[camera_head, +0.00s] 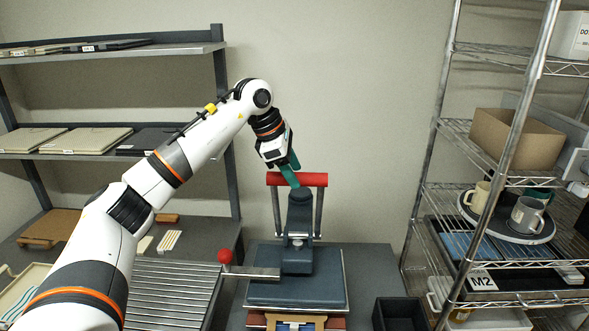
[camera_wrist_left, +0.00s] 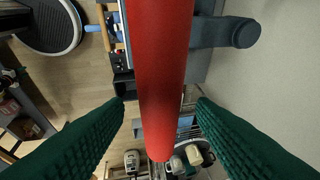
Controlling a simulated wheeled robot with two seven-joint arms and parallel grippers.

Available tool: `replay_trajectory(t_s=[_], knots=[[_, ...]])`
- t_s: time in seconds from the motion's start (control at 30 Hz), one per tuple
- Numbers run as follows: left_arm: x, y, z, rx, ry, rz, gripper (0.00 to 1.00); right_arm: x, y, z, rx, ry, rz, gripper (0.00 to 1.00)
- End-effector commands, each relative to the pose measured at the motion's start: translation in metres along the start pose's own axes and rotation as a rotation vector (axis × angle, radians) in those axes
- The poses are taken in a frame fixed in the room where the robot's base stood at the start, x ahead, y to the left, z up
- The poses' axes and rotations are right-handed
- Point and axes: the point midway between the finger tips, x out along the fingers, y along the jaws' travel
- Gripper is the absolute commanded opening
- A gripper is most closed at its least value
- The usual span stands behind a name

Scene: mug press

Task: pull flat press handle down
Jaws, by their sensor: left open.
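The flat press (camera_head: 317,290) stands on the bench in the middle of the head view, with a dark flat plate and a dark upright body. Its handle, a red crossbar (camera_head: 317,180), sits at the top on two grey side arms and is raised. My left gripper (camera_head: 293,170) is at the middle of the crossbar, reaching in from above. In the left wrist view the red crossbar (camera_wrist_left: 162,70) runs between the two green fingers, with gaps on both sides. The left gripper is open. My right gripper is not in view.
A red ball knob (camera_head: 225,256) on a side lever stands left of the press. A ribbed metal rack (camera_head: 172,290) lies further left. A black bin (camera_head: 400,314) is at front right. Wire shelving (camera_head: 480,130) with mugs stands at right, and grey shelves (camera_head: 180,50) at left.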

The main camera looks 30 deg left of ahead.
Motion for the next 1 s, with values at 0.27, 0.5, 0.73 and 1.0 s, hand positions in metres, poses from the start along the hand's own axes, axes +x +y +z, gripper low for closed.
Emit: replay_trajectory(t_s=[0.27,0.5,0.73,1.0], knots=[[0.0138,0.0003,0.0,0.001,0.0,-0.001,0.51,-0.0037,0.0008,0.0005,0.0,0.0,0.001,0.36],[0.0136,0.0003,-0.0001,0.001,0.001,0.0,0.41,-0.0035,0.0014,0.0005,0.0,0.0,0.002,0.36],[0.0134,0.0003,-0.0002,0.001,0.001,0.0,0.04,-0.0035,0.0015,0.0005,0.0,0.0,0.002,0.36],[0.0144,0.0007,0.0035,0.003,0.001,-0.007,0.0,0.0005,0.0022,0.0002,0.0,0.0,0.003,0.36]])
